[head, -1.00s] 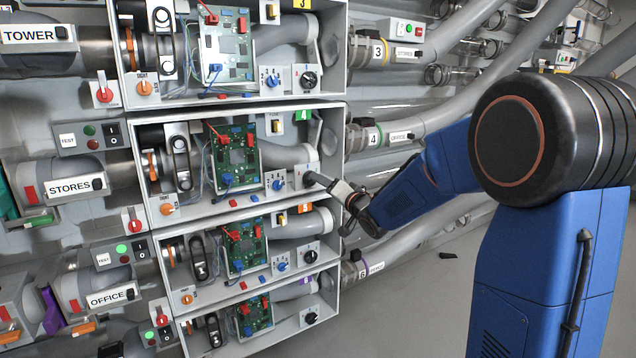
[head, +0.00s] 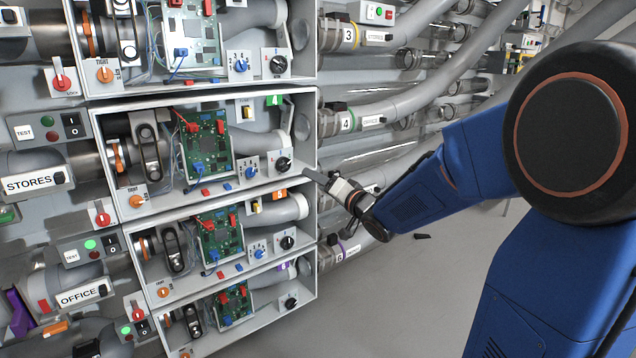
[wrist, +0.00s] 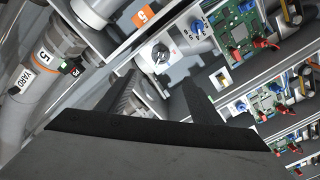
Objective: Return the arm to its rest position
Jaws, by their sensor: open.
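My arm is blue with black joints and reaches in from the right in the head view. My gripper (head: 314,177) is at the right edge of the box with the green 4 tag, just right of its black knob (head: 283,164) and apart from it. The gap between the jaws is hard to see there. In the wrist view my gripper (wrist: 165,85) shows two dark fingers spread apart with nothing held between them. A black knob on a white plate (wrist: 160,54) and an orange 5 tag (wrist: 144,15) show beyond the fingers.
Open boxes with green circuit boards (head: 205,146) are stacked at left. Grey pipes (head: 420,90) run from their right side up past my arm. A STORES label (head: 30,182) marks a pipe at left. The grey floor (head: 400,290) below my arm is mostly clear.

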